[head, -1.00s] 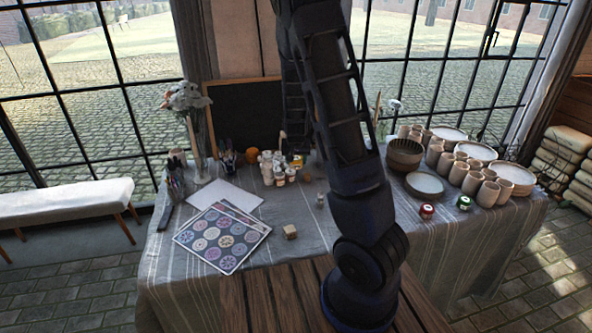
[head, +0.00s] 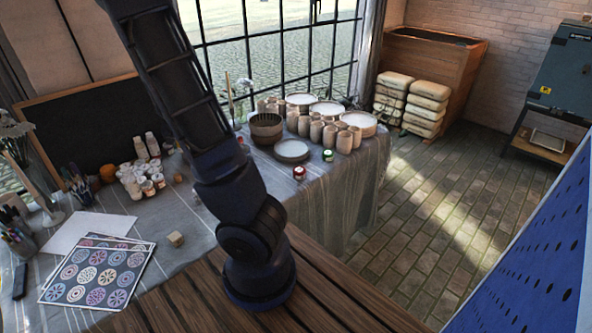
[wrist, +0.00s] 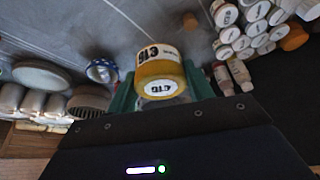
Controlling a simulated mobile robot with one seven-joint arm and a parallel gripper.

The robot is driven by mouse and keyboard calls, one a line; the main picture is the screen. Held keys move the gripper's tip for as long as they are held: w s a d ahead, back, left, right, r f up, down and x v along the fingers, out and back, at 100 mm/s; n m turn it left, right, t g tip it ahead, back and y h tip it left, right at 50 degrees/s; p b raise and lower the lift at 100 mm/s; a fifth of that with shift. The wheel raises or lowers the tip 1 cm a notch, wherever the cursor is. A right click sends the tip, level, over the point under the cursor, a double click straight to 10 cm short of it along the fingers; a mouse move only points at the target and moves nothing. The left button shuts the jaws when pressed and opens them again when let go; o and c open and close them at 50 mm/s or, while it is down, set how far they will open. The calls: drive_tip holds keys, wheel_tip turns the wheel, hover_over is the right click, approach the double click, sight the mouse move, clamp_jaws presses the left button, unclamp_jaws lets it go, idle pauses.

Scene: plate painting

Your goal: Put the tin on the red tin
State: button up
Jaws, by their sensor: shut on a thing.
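My gripper (wrist: 160,84) is shut on a yellow tin with a white, dark-lettered label (wrist: 160,68), seen between its green fingers in the wrist view. The tin is held over the grey cloth. In the head view my arm rises out of the top of the picture, so the gripper and held tin are not seen there. The red tin (head: 299,173) stands on the right part of the cloth-covered table, in front of a shallow plate. A green tin (head: 328,155) stands just right of and behind it. I cannot make out the red tin in the wrist view.
Plates, cups and a dark bowl (head: 266,129) crowd the table behind the red tin. Several paint jars (head: 147,186) stand at the left, with a small wooden cube (head: 175,239) and patterned sheet (head: 97,272) nearer. A blue panel (head: 545,260) fills the lower right.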

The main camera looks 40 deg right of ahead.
drive_tip(key=s+d+m, duration=0.3)
drive_tip(key=d, duration=0.8)
wheel_tip(320, 180, up, 2)
drive_tip(key=r+m+g+h, duration=0.1)
drive_tip(key=m+g+h, duration=0.15)
drive_tip(key=m, duration=0.55)
hover_over(301, 168)
drive_tip(key=a, duration=0.2)
drive_tip(key=shift+g, duration=0.25)
drive_tip(key=f, duration=1.9)
drive_tip(key=shift+s+d+f, duration=0.1)
drive_tip(key=shift+d+f, duration=0.1)
drive_tip(key=shift+f, duration=0.2)
drive_tip(key=o, duration=1)
drive_tip(key=shift+o, duration=0.2)
drive_tip(key=shift+r, duration=0.1)
drive_tip(key=v, duration=1.2)
